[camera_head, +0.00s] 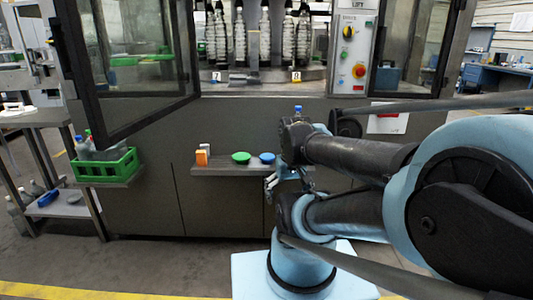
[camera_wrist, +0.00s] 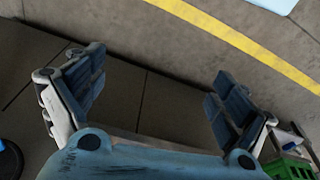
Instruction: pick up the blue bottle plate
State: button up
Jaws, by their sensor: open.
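A round blue plate (camera_head: 267,158) lies on the small shelf on the front of the machine, at the right of a green disc (camera_head: 241,157). My gripper (camera_head: 272,182) is just below and in front of the shelf, close to the blue plate but apart from it, and partly hidden by my arm. I cannot make out the blue plate for certain in the wrist view.
An orange block (camera_head: 201,157) stands at the shelf's (camera_head: 225,171) left end. A green crate (camera_head: 105,168) with bottles sits further left on its own ledge, and its edge shows in the wrist view (camera_wrist: 290,168). An open machine door (camera_head: 135,128) juts out above. The floor ahead is clear.

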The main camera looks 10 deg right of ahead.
aim_at(266, 158)
jog(key=u, duration=1.9)
jog(key=i, duration=0.55)
jog(key=z, duration=2.2)
